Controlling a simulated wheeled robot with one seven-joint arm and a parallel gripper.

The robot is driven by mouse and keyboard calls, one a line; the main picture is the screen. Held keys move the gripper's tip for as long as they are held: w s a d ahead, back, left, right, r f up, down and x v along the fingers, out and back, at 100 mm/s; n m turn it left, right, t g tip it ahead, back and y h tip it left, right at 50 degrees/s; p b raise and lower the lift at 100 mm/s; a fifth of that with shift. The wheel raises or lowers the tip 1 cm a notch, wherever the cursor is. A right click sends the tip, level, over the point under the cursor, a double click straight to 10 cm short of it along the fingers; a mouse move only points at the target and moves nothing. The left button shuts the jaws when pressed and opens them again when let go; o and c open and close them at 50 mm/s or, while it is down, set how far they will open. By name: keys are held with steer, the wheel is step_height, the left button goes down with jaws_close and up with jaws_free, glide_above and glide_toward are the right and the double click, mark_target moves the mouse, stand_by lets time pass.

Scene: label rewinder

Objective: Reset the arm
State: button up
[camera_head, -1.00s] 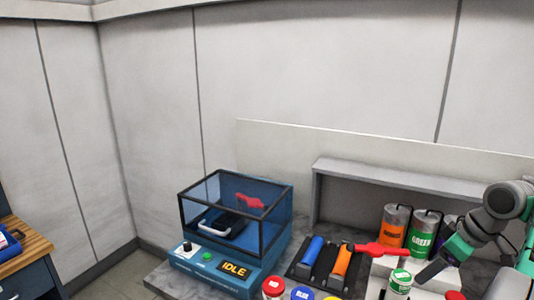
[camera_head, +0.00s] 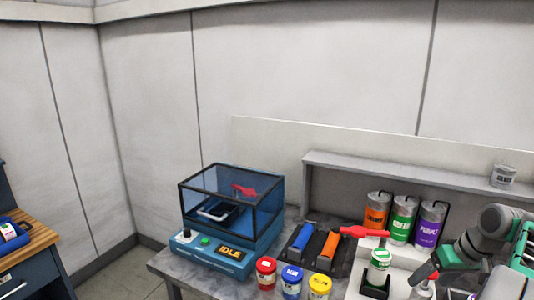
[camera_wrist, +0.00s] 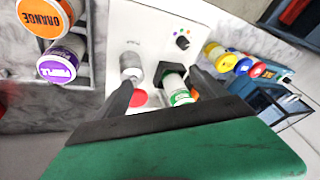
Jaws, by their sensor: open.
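My gripper (camera_head: 424,279) is at the lower right in the head view, over the white station to the right of the green-labelled white container (camera_head: 380,258). In the wrist view my gripper (camera_wrist: 163,88) has its two dark fingers apart with nothing held between them. The green-labelled container (camera_wrist: 179,92) shows beyond the fingers, in a black holder (camera_wrist: 168,70). My arm reaches in from the right edge of the head view, bent low over the bench.
A blue machine with a clear cover (camera_head: 228,215) reads IDLE at the left of the bench. Red (camera_head: 266,273), blue (camera_head: 291,282) and yellow (camera_head: 319,287) lidded jars stand in front. Orange, green and purple canisters (camera_head: 402,219) stand at the back, below a shelf (camera_head: 400,171).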

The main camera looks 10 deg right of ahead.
steer(key=s+a+f+m+g, duration=0.1)
steer(key=s+a+f+m, duration=0.1)
steer(key=s+f+m, duration=0.45)
steer(key=s+a+f+g+h+b, duration=0.2)
steer(key=s+a+f+b, duration=0.2)
steer(key=a+f, duration=0.6)
steer(key=w+a+r+n+t+b, duration=0.1)
steer(key=a+n+b, duration=0.2)
steer(key=a, duration=0.8)
steer(key=w+a+r+n+t+b, duration=0.1)
steer(key=a+n+b, duration=0.2)
steer(key=a, duration=0.9)
steer(key=shift+r+n, duration=0.4)
steer(key=shift+n, duration=0.45)
